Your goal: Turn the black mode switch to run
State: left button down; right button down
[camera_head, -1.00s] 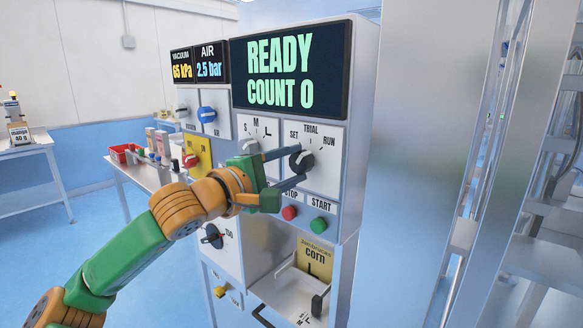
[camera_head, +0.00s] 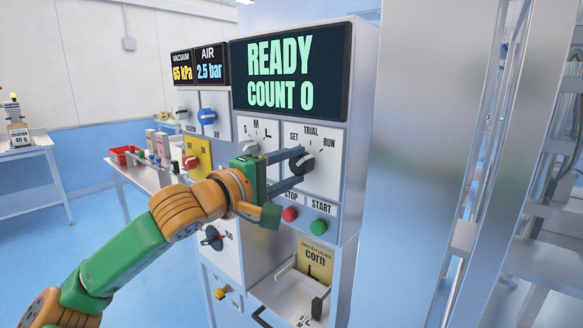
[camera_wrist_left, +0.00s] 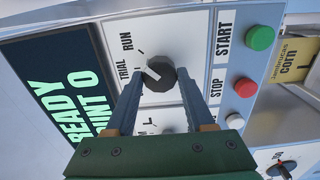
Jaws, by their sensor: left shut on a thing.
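The black mode switch (camera_head: 304,161) is a round knob on a white plate marked SET, TRIAL and RUN, at the machine's upper right. It also shows in the left wrist view (camera_wrist_left: 161,73), with a white pointer line on its face. The pointer leans toward the TRIAL and RUN side; its exact mark is hard to tell. My left gripper (camera_head: 296,168) reaches in from the left with its two dark fingers shut on the knob, one on each side, as the left wrist view (camera_wrist_left: 161,84) shows. The fingers hide part of the knob's rim. My right gripper is not in view.
The display (camera_head: 291,70) reads READY, COUNT 0. Below the switch are a red STOP button (camera_head: 290,214) and a green START button (camera_head: 319,228). A dial marked S and M (camera_head: 250,147) is close behind my fingers. A yellow corn pouch (camera_head: 315,258) is below.

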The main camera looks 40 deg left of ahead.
aim_at(296, 172)
pick_arm(q)
jog(key=shift+c, duration=1.3)
grip_release()
jog(key=s+b, duration=0.2)
jog(key=s+f+b, duration=0.1)
jog(key=s+b, duration=0.1)
jog(key=b, duration=0.1)
jog(key=shift+a+f, duration=0.15)
jog(key=shift+a, duration=0.05)
jog(key=s+b, duration=0.1)
jog(key=s+r, duration=0.1)
jog(key=s, duration=0.1)
jog(key=shift+r+b, duration=0.15)
jog(key=shift+b, duration=0.2)
